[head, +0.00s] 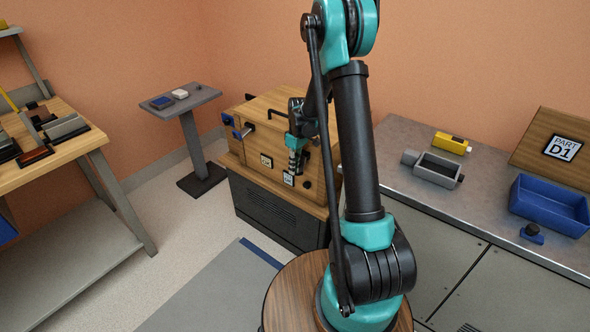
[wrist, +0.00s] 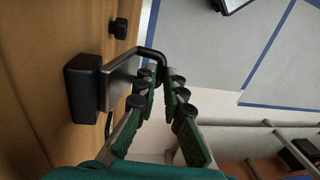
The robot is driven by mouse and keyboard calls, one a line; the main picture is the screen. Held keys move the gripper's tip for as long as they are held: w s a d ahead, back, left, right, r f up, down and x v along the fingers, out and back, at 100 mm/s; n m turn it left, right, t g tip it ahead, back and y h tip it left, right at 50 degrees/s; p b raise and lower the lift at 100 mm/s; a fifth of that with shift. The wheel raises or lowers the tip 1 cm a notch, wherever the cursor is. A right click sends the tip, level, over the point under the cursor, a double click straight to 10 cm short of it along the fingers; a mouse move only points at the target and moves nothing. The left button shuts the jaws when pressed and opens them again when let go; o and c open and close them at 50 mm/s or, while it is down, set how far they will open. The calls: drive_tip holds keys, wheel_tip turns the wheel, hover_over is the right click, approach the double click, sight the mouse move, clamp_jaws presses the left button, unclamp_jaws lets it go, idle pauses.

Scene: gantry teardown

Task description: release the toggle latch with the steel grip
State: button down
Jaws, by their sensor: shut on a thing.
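The toggle latch with the steel grip (wrist: 122,76) shows in the wrist view, fixed by a black block (wrist: 84,86) to a wooden face. A black bent bar (wrist: 150,52) runs from it toward my fingers. My gripper (wrist: 164,75) has green-padded fingers with dark round knobs, closed around the bar end of the latch. The exact contact is hidden between the fingertips. In the head view my gripper (head: 294,162) hangs at the front of the wooden cabinet (head: 257,140), and the latch cannot be made out behind it.
A black knob (wrist: 119,28) sits close to the latch. The cabinet also carries blue-ended fittings (head: 240,131) and a black handle (head: 276,112). A grey bench (head: 400,140) with a blue bin (head: 550,205) stands at right. A small stand (head: 190,105) is at left. Floor between is open.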

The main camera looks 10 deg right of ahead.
drive_tip(key=shift+r, duration=0.2)
drive_tip(key=c, duration=1.9)
unclamp_jaws()
drive_tip(key=shift+r, duration=0.1)
drive_tip(key=r, duration=0.4)
drive_tip(key=w+d+r, duration=0.1)
drive_tip(key=r, duration=0.6)
drive_tip(key=shift+w+d+r, duration=0.3)
